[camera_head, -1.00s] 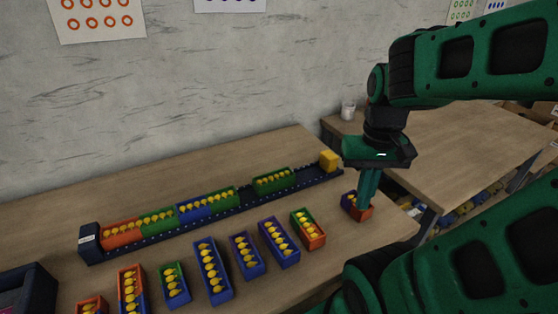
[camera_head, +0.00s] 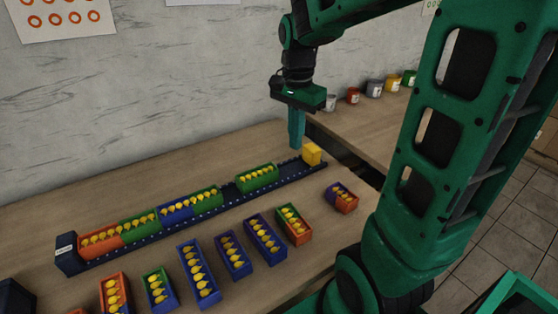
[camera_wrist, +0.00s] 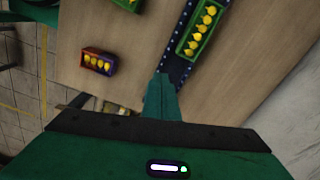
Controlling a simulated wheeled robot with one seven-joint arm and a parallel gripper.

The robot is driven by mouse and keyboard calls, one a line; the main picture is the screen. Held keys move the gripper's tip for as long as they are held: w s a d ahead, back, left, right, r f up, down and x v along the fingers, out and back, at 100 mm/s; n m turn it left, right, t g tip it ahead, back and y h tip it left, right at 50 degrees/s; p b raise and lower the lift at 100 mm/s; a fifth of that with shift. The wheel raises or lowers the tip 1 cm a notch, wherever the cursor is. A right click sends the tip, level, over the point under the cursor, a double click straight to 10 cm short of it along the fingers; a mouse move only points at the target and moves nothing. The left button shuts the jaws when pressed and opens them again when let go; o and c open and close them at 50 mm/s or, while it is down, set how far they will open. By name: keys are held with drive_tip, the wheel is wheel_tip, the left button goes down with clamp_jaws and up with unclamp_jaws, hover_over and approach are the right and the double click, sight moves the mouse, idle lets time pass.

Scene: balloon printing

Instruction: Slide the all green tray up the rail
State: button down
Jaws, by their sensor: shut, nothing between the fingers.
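The all green tray (camera_head: 257,177) with a row of yellow pieces sits on the dark rail (camera_head: 292,172), with bare rail on both sides of it. It also shows in the wrist view (camera_wrist: 196,28), near the top. My gripper (camera_head: 296,147) is shut and empty. It points down near the right end of the rail, beside the yellow block (camera_head: 312,154) and to the right of the green tray, apart from it. In the wrist view the closed fingers (camera_wrist: 161,78) hide part of the rail.
Other trays in orange, green and blue (camera_head: 175,213) fill the rail's left part. Paint cups (camera_head: 374,89) stand on the back table. Wall runs behind the rail.

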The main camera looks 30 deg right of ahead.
drive_tip(key=w+a+m, duration=0.2)
drive_tip(key=w, duration=0.3)
wheel_tip(320, 180, down, 11)
drive_tip(key=shift+w+r, duration=0.15)
drive_tip(key=shift+r, duration=0.05)
idle(0.4)
